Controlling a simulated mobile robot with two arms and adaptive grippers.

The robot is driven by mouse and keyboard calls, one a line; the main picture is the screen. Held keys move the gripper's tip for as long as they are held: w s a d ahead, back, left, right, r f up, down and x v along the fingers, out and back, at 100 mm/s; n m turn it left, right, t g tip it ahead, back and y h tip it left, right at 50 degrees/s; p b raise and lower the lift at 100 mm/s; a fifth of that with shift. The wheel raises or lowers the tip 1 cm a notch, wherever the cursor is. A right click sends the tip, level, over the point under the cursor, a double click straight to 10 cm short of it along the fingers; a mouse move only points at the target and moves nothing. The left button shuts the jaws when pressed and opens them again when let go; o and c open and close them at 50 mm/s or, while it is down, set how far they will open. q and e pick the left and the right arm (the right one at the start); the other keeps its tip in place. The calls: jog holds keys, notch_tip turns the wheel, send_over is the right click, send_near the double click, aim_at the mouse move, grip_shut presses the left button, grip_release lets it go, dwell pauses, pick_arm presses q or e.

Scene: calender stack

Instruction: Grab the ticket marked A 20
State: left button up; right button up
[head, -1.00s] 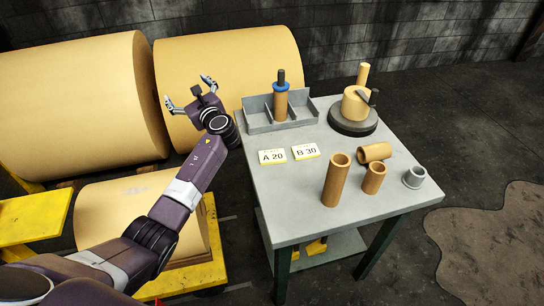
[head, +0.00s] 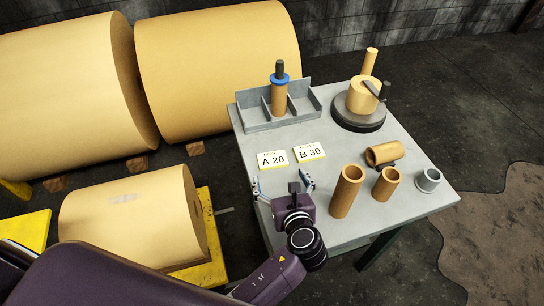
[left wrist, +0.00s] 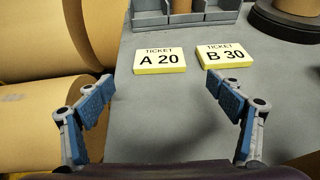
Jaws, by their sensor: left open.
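The ticket marked A 20 (head: 272,160) is a small white card block with a yellow edge, lying flat on the grey table (head: 350,228). It also shows in the left wrist view (left wrist: 159,61), ahead of the fingers and left of centre. The ticket marked B 30 (head: 309,152) lies just to its right and is similar. My left gripper (head: 283,186) is over the table's near left part, short of the A 20 ticket, with its fingers pointing toward it. In the left wrist view its blue-padded fingers (left wrist: 166,95) are wide apart with nothing between them. My right gripper is not in view.
A grey divided tray (head: 256,126) holding a tube with a blue collar stands behind the tickets. A round dark stand (head: 357,120) is at the back right. Several brown tubes (head: 346,192) and a grey ring (head: 428,180) are to the right. Large rolls flank the table's left.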

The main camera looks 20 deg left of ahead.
aim_at(274, 164)
pick_arm(q)
jog(key=shift+w+a+f, duration=0.15)
jog(key=shift+w+a, duration=0.15)
jog(key=shift+w, duration=0.25)
jog(key=x, duration=0.3)
jog(key=shift+p, duration=0.4)
jog(key=shift+w+a+f, duration=0.3)
jog(key=shift+w+f, duration=0.1)
jog(key=shift+w, duration=0.1)
jog(key=shift+c, duration=0.4)
jog(key=c, duration=1.2)
jog(key=shift+o, duration=0.2)
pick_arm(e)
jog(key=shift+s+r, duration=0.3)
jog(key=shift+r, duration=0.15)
pick_arm(q)
jog(key=shift+r, duration=0.1)
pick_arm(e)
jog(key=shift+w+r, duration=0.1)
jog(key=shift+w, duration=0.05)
